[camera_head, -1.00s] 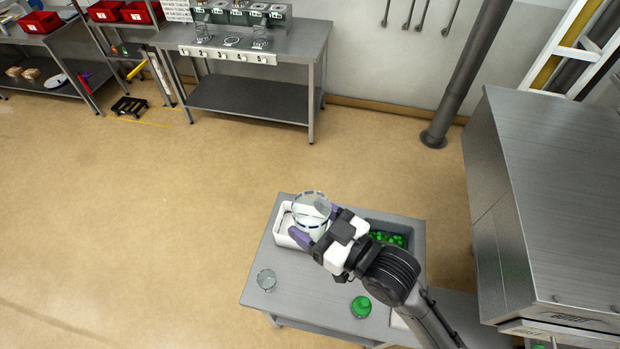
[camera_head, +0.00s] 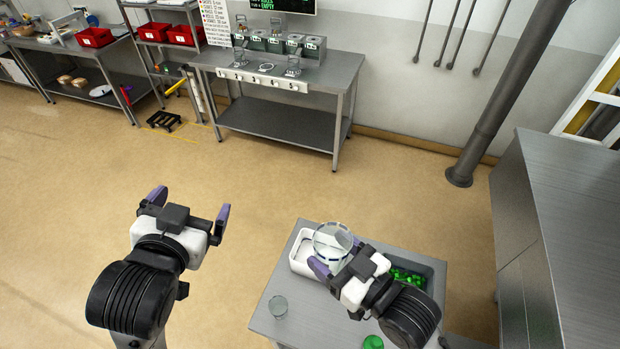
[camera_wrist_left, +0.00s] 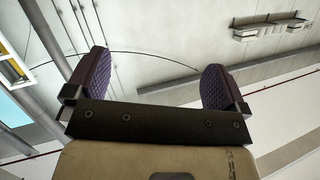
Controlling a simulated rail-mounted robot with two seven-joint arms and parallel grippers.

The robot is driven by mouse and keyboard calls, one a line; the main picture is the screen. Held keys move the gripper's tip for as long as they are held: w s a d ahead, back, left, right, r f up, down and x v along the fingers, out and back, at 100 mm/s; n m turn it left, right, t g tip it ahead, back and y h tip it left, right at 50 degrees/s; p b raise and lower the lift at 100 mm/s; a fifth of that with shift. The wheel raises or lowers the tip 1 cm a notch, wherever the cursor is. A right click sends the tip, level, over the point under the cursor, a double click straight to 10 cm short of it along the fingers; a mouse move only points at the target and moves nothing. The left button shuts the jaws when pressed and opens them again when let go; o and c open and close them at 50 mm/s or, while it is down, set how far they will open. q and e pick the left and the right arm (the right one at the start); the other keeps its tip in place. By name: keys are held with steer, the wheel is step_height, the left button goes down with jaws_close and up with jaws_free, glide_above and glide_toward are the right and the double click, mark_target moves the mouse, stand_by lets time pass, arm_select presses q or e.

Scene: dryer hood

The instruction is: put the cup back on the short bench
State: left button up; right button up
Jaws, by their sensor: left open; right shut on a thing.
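A large clear glass cup (camera_head: 333,236) with a dark-marked rim is in my right gripper (camera_head: 337,254), which is shut on it above the white tray at the back left of the short steel bench (camera_head: 310,307). I cannot tell whether the cup touches the tray. A smaller clear glass (camera_head: 278,306) stands on the bench's front left part. My left gripper (camera_head: 190,208) is open and empty over the floor, left of the bench. Its two purple pads also show apart in the left wrist view (camera_wrist_left: 155,84), with only wall and ceiling beyond.
The bench also holds the white tray (camera_head: 298,262), a bin of green pieces (camera_head: 408,278) and a green object (camera_head: 373,342). A steel cabinet (camera_head: 575,220) stands right. A numbered steel table (camera_head: 335,75) stands at the back. Floor between is clear.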

arm_select(q)
steer(key=w+d+r+m+g+h, duration=0.1)
steer(key=d+r+m+h, duration=0.3)
steer(key=d+r, duration=0.5)
steer(key=w+d+r+m+h, duration=0.1)
steer(key=d+r+m, duration=0.55)
steer(key=r, duration=0.55)
steer(key=m+g+y, duration=0.2)
steer(key=m+g, duration=0.6)
steer(key=g, duration=0.8)
glide_toward(339, 236)
steer(key=x, duration=0.9)
steer(key=shift+s+f, duration=0.1)
steer(key=shift+f, duration=0.1)
steer(key=shift+c, duration=0.2)
